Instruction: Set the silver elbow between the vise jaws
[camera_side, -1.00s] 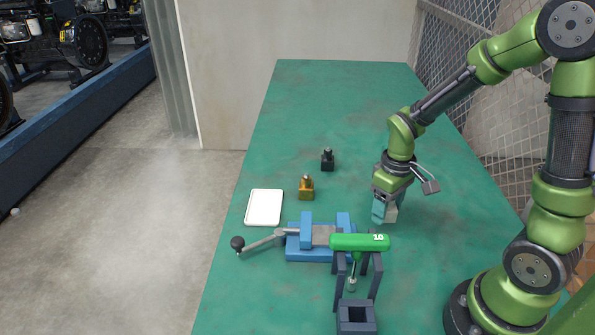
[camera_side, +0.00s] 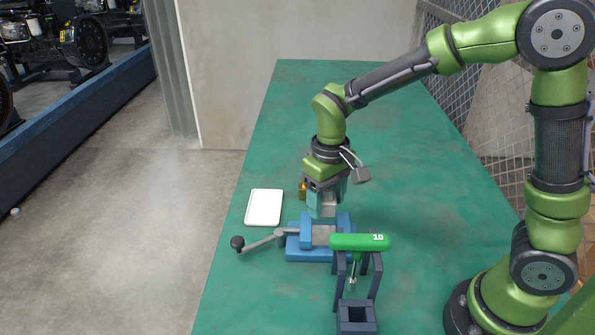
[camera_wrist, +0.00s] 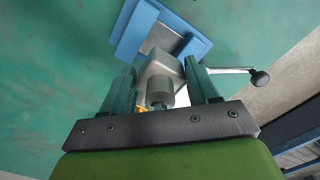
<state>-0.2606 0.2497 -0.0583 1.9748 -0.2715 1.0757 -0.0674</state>
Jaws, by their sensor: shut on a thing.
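My gripper (camera_side: 326,210) is shut on the silver elbow (camera_wrist: 162,78), which shows pale grey between the two teal fingers in the wrist view. In the side view the elbow (camera_side: 328,209) is mostly covered by the fingers. The blue vise (camera_side: 305,256) lies on the green bench with its two jaws apart and a grey bed between them. My gripper is just behind and above the vise in the side view. In the wrist view the vise (camera_wrist: 128,38) is beyond the fingertips, with its gap past the elbow. The elbow appears clear of the jaws.
A green-handled tool (camera_side: 358,242) stands in a dark rack right beside the vise. The vise handle (camera_side: 262,241) sticks out left. A white tray (camera_side: 264,207) lies left of my gripper. A brass fitting (camera_side: 303,189) is partly hidden behind my gripper. The back bench is clear.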

